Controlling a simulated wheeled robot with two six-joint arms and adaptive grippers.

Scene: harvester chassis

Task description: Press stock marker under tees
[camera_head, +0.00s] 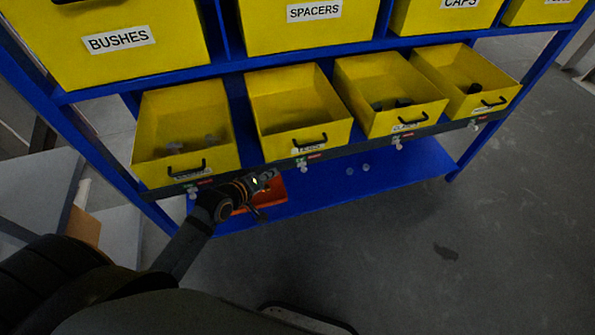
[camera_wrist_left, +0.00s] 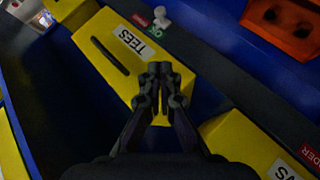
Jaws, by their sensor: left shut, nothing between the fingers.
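The tees bin (camera_head: 298,112) is a yellow bin with a black handle in the lower row; its TEES label also shows in the wrist view (camera_wrist_left: 132,40). Under it, on the dark rail, is the tees stock marker (camera_head: 303,166), a small pale knob beside a green and a red mark. The knob also shows in the wrist view (camera_wrist_left: 161,16), beyond my fingertips and apart from them. My left gripper (camera_head: 267,178) is shut and empty, below and left of the TEES label. In the wrist view its fingertips (camera_wrist_left: 160,76) overlap the bin front. My right gripper is not in view.
Other yellow bins (camera_head: 187,125) (camera_head: 385,90) flank the tees bin, each with a marker under it. An orange tray (camera_head: 268,201) lies on the blue bottom shelf (camera_head: 345,190), behind my left gripper. Small pale pieces (camera_head: 365,168) lie farther right there. The floor in front is open.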

